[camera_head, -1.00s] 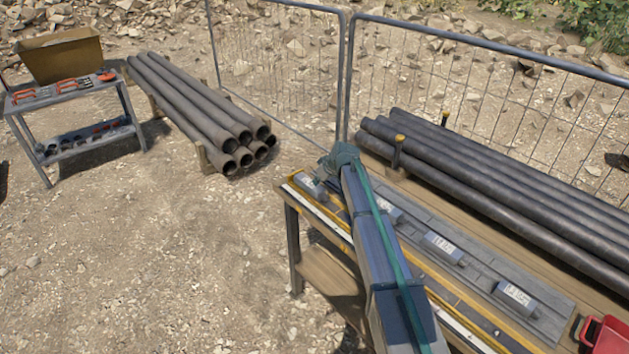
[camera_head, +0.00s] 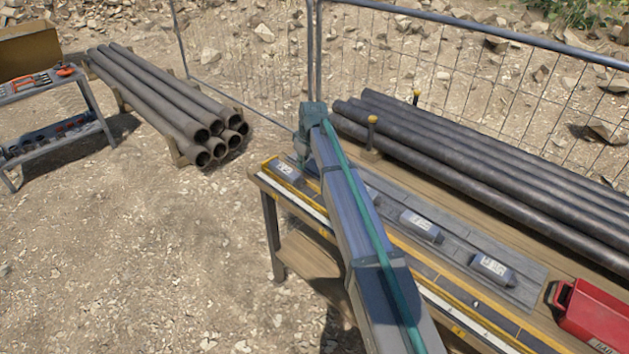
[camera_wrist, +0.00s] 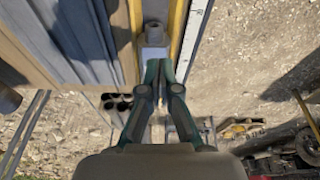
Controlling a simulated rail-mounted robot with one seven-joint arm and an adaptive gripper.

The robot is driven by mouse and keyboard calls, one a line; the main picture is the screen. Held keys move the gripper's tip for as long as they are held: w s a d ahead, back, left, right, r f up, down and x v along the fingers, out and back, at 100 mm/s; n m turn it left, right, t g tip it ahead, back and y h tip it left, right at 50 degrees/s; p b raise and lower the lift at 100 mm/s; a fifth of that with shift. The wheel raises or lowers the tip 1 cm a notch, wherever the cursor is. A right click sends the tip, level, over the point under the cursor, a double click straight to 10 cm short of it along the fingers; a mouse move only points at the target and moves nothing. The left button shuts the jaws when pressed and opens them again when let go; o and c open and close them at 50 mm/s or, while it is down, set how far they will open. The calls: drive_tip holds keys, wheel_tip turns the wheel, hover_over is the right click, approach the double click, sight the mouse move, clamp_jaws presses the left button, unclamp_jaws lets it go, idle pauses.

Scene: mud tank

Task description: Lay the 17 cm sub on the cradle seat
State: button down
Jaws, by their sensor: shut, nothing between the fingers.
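A grey sub with a pale label (camera_head: 283,172) lies at the left end of the bench, between yellow edges, apart from the row of other subs. In the wrist view, the grey sub (camera_wrist: 154,35) lies lengthwise between yellow edges, just beyond my fingertips. My gripper (camera_wrist: 158,65) is shut and empty, with its tips over the label end; I cannot tell whether they touch it. The arm hides the gripper in the head view. Labelled subs (camera_head: 420,226) and (camera_head: 492,269) lie on a grey slatted mat, with another partly behind my arm. The labels are unreadable, and I cannot clearly tell the cradle seat.
Dark pipes (camera_head: 470,170) lie along the back of the bench beside yellow-capped posts (camera_head: 372,130). A red case (camera_head: 595,318) stands at right. A pipe stack (camera_head: 165,100), a tool stand (camera_head: 45,90) and a mesh fence (camera_head: 450,70) surround it. The ground at left is clear.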

sight(303, 181)
drive_tip(key=s+d+m+g+h, duration=0.1)
drive_tip(key=s+d+g+h, duration=0.1)
drive_tip(key=d, duration=0.3)
drive_tip(key=f+p, duration=0.1)
drive_tip(key=f, duration=0.2)
drive_tip(key=f+p, duration=0.1)
drive_tip(key=f, duration=0.2)
drive_tip(key=f+p, duration=0.1)
drive_tip(key=f, duration=0.2)
drive_tip(key=shift+s+a+f, duration=0.2)
drive_tip(key=shift+a, duration=0.15)
drive_tip(key=shift+w+a+f+p, duration=0.15)
drive_tip(key=shift+w+a+p, duration=0.5)
drive_tip(key=shift+w+a, duration=0.75)
drive_tip(key=shift+a, duration=0.1)
drive_tip(key=shift+w+a+f+b, duration=0.1)
drive_tip(key=shift+w+a+b, duration=0.25)
drive_tip(key=shift+w+a, duration=0.2)
drive_tip(key=shift+s, duration=0.1)
drive_tip(key=shift+d, duration=0.1)
